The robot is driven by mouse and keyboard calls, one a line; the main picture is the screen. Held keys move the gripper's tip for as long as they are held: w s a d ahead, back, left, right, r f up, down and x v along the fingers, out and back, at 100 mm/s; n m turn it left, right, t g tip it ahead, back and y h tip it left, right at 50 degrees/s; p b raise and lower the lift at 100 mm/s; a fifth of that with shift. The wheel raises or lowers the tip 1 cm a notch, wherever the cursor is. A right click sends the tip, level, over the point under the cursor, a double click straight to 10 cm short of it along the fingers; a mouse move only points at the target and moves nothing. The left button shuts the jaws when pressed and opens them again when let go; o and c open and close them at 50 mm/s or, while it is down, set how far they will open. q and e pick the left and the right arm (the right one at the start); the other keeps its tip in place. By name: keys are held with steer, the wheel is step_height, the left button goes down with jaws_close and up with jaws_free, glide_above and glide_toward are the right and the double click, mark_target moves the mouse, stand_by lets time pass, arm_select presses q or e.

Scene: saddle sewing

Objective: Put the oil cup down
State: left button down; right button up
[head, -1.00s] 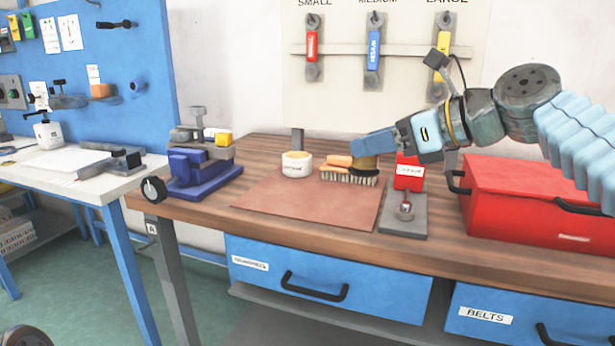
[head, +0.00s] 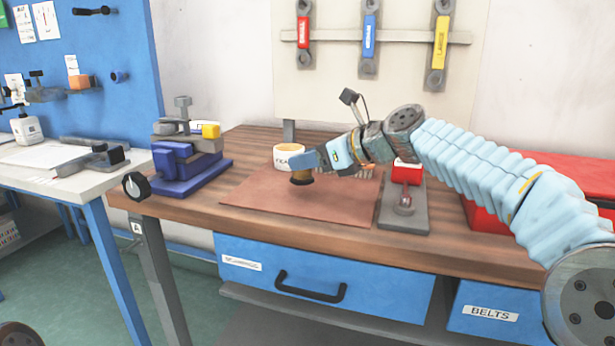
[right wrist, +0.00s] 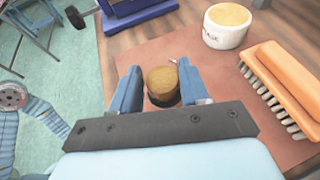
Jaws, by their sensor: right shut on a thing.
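The oil cup (head: 302,178) is small, with a brass-coloured top and a dark body. My right gripper (head: 301,168) is shut on it. In the right wrist view the cup (right wrist: 162,80) sits between the two blue fingers of the gripper (right wrist: 163,88). The cup is over the left-middle part of the reddish-brown mat (head: 270,200), in front of the white tub. It looks low, but I cannot tell whether its base touches the mat. My left gripper is not in view.
A labelled white tub (head: 287,158) stands at the mat's back. An orange brush (right wrist: 285,75) lies right of the cup, partly behind my arm in the head view. A grey stand with a red block (head: 406,177), a red toolbox (head: 520,165) and a blue vise (head: 187,160) flank the mat. The mat's front is clear.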

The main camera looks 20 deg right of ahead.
mark_target(311, 174)
steer(key=f, duration=0.1)
steer(key=f+b, duration=0.1)
steer(key=f, duration=0.1)
steer(key=shift+w+a+f, duration=0.15)
steer(key=shift+w+f, duration=0.1)
steer(key=shift+f, duration=0.15)
steer(key=o, duration=1.2)
steer(key=shift+c, duration=0.2)
steer(key=v, duration=1.2)
